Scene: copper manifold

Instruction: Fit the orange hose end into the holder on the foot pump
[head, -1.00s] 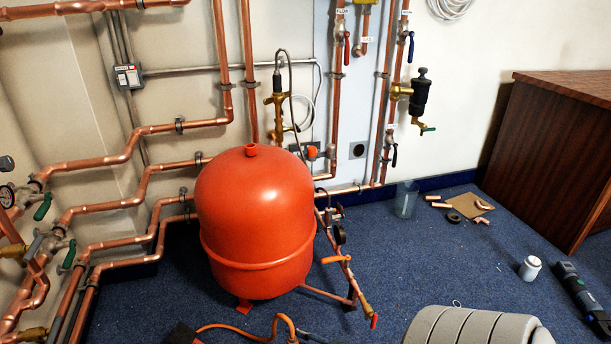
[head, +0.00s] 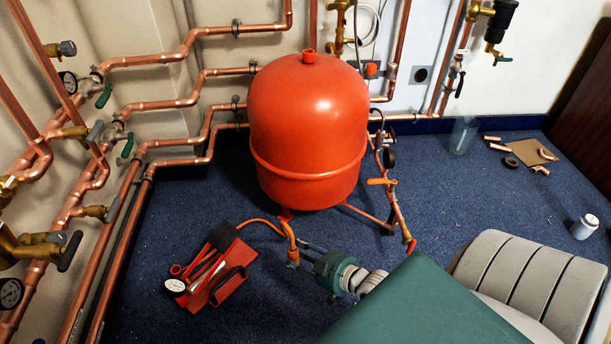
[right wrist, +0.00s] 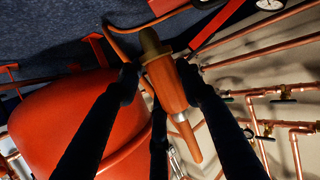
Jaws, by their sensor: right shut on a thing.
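The orange hose end (head: 293,254) is upright just in front of the red tank, in the fingertips of my right gripper (head: 299,254). In the right wrist view, my right gripper (right wrist: 160,73) is shut on the hose end (right wrist: 171,88), one dark finger on each side. The foot pump (head: 232,286) lies on the carpet to the left of the gripper, red with black parts and a white-faced gauge. A small red cup-like part (head: 176,270) is beside its gauge; I cannot tell whether it is the holder. The hose end is apart from it. My left gripper is not in view.
The red tank (head: 309,130) stands close behind the gripper, with a valve pipe (head: 398,215) on its right. Copper pipes (head: 135,185) run along the left. Bare carpet (head: 185,215) lies between them and the pump. The orange hose (head: 262,223) curves behind the gripper.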

